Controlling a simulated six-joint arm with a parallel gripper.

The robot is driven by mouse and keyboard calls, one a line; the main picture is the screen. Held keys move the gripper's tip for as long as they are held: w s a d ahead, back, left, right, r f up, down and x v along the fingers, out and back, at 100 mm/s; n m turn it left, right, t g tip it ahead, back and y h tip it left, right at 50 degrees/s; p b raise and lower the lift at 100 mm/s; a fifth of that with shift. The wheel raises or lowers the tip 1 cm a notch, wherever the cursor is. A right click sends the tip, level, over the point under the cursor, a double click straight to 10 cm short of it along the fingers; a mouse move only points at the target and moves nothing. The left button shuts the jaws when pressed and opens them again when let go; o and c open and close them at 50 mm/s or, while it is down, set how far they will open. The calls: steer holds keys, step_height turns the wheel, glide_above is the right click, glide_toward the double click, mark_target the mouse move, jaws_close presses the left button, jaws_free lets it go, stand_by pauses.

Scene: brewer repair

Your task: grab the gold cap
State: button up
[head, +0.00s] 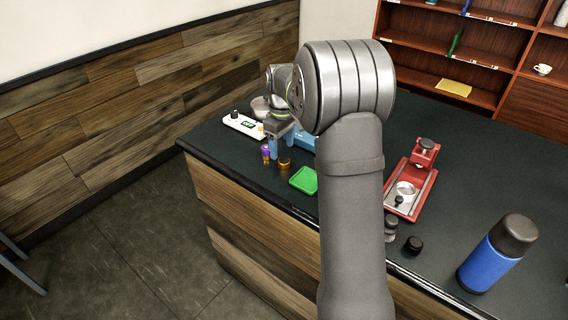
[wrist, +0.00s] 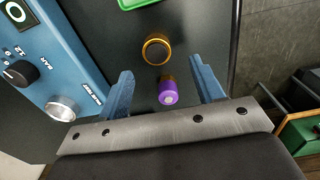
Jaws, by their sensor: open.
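The gold cap (head: 284,163) is a short dark round piece with a gold rim, standing on the dark counter. In the wrist view the gold cap (wrist: 157,49) lies a little beyond the fingertips, between their lines. My gripper (head: 281,145) is open above the counter, with its blue fingers pointing down. In the wrist view, the open gripper (wrist: 160,80) has a small purple-topped vial (wrist: 168,96) between its fingers, touching neither as far as I can see. The vial (head: 265,151) has an amber lower part.
A blue device (wrist: 48,60) with knobs stands left in the wrist view. A green tray (head: 304,180) lies just right of the cap. The counter edge is close by. A white device (head: 243,124), red press (head: 412,180) and blue flask (head: 497,252) stand farther off.

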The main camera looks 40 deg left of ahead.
mark_target(284, 160)
steer(key=f, duration=0.5)
steer(key=shift+w+d, duration=0.2)
steer(key=shift+r, duration=0.1)
steer(key=c, duration=1.1)
